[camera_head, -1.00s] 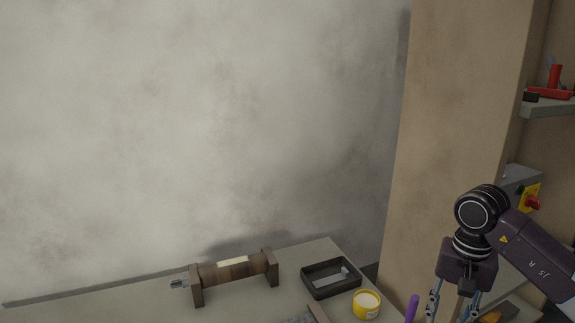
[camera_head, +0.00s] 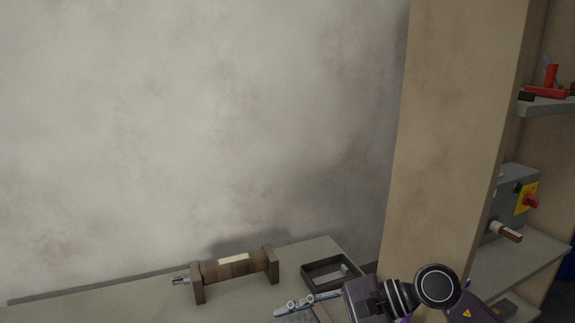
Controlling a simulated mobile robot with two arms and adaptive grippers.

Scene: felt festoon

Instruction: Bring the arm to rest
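My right arm comes in from the lower right, and its dark wrist (camera_head: 437,286) hangs low over the right end of the workbench (camera_head: 120,309). My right gripper (camera_head: 290,306) points left, low over the bench front. Its metal finger links show side-on, and I cannot tell how far apart the fingertips are or whether anything is between them. My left arm and gripper are out of view.
A brown roller on a wooden stand (camera_head: 234,267) lies on the bench. A dark open tray (camera_head: 318,266) sits right of it, partly behind my gripper. A tan post (camera_head: 440,150) and shelves with a grey switch box (camera_head: 510,195) stand at the right.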

